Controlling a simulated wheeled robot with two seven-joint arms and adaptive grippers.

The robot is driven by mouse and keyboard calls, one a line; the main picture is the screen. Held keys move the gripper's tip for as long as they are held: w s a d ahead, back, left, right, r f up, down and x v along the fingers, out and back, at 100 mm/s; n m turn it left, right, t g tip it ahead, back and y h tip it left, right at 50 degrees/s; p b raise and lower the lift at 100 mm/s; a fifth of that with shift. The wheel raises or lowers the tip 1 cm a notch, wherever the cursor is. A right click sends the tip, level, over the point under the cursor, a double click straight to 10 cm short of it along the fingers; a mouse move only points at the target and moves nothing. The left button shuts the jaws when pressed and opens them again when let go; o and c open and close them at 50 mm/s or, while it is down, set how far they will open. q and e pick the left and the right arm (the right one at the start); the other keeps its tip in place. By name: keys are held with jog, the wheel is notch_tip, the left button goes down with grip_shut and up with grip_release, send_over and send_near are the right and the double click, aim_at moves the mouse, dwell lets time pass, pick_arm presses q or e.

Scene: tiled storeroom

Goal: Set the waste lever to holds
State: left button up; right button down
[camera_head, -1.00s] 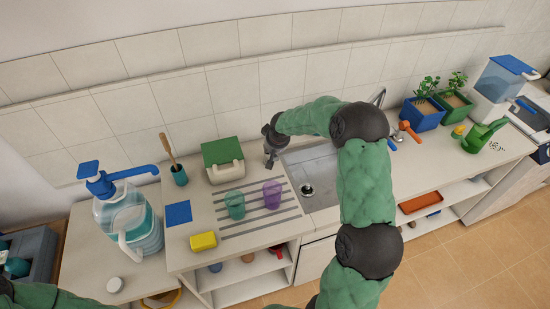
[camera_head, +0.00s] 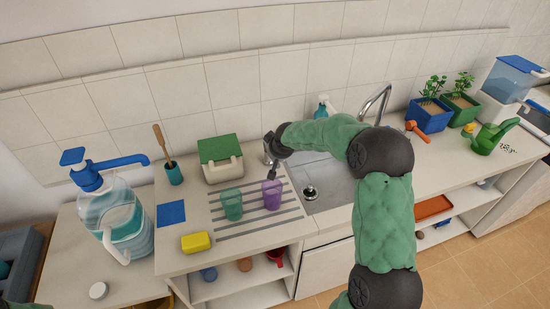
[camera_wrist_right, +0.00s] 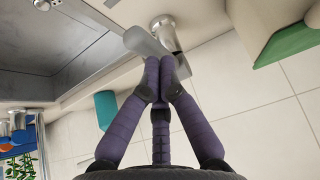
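A short metal cylinder (camera_wrist_right: 165,30) with a flat grey lever (camera_wrist_right: 145,42) stands on the counter beside the sink in the right wrist view; I take it for the waste lever. In the head view the same spot at the sink's back left corner is partly covered by my right gripper (camera_head: 272,172). In the wrist view the purple fingers of the right gripper (camera_wrist_right: 161,72) are drawn together, tips almost meeting right by the lever; contact is unclear. The sink (camera_head: 330,182) shows its round drain (camera_head: 310,192). My left gripper is out of view.
A purple cup (camera_head: 271,194) and a green cup (camera_head: 232,205) stand on the ribbed drainer near the right gripper. A green-lidded box (camera_head: 222,160) stands left of it. The faucet (camera_head: 375,100) and a spray bottle (camera_head: 322,108) stand behind the sink.

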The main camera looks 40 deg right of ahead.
jog(key=shift+s+f, duration=0.1)
jog(key=shift+f, duration=0.2)
dwell(0.4)
jog(key=shift+r, duration=0.1)
jog(key=shift+r, duration=0.35)
notch_tip(320, 180, up, 4)
jog(key=shift+s+r+p, duration=0.1)
jog(key=shift+s+p, duration=0.05)
jog(key=shift+p, duration=1)
jog(key=s+a+r, duration=0.2)
jog(key=s+r, duration=0.4)
jog(key=shift+s+a, duration=0.15)
jog(key=shift+s, duration=0.05)
